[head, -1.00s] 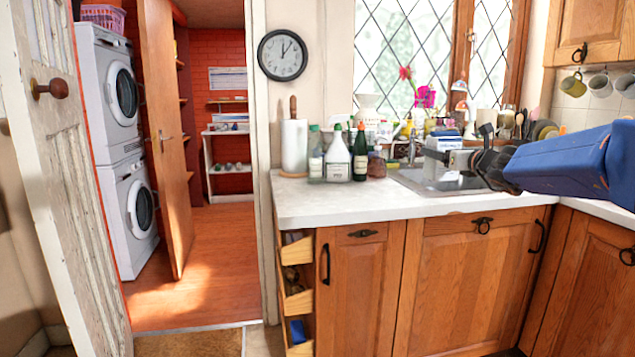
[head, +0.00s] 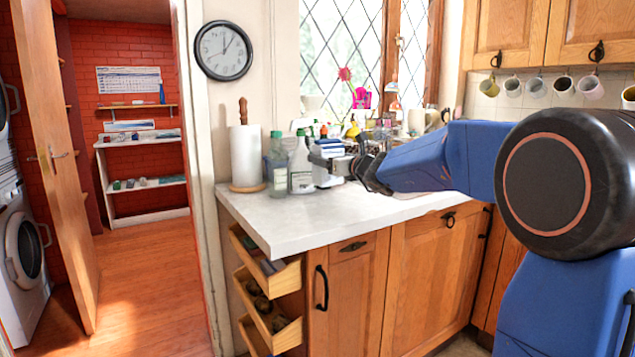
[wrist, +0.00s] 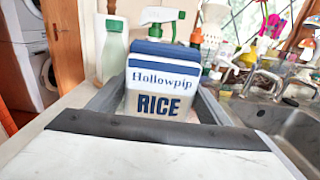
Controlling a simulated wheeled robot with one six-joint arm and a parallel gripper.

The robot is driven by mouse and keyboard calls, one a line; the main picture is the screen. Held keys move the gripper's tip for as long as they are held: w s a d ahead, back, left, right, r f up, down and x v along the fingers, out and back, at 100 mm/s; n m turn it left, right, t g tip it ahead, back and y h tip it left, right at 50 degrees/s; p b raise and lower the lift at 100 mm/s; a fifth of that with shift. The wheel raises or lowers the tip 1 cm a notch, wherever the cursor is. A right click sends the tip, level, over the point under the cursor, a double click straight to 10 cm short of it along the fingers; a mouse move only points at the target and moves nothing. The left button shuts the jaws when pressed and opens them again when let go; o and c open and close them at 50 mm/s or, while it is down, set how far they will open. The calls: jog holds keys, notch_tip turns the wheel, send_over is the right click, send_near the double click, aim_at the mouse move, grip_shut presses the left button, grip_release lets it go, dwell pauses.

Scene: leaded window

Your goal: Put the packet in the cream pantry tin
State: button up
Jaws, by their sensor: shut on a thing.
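The packet is a white and blue rice packet (wrist: 158,80) lettered "Hollowpip RICE", upright in the wrist view. My gripper (wrist: 155,100) is shut on it, with a dark finger on each side. In the head view my gripper (head: 350,167) reaches left over the worktop, and the small packet (head: 327,149) shows at its tip, in front of the bottles. I cannot make out a cream pantry tin in either view.
Bottles (head: 301,165) and a paper-towel roll (head: 246,157) stand on the worktop (head: 300,215). Open drawers (head: 270,280) jut out at its left end. The doorway on the left opens on clear wooden floor, a white shelf (head: 148,185) and a washing machine (head: 25,250).

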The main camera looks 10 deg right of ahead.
aim_at(334, 179)
jog(key=shift+f, duration=3)
jog(key=shift+f, duration=0.15)
jog(key=o, duration=1.6)
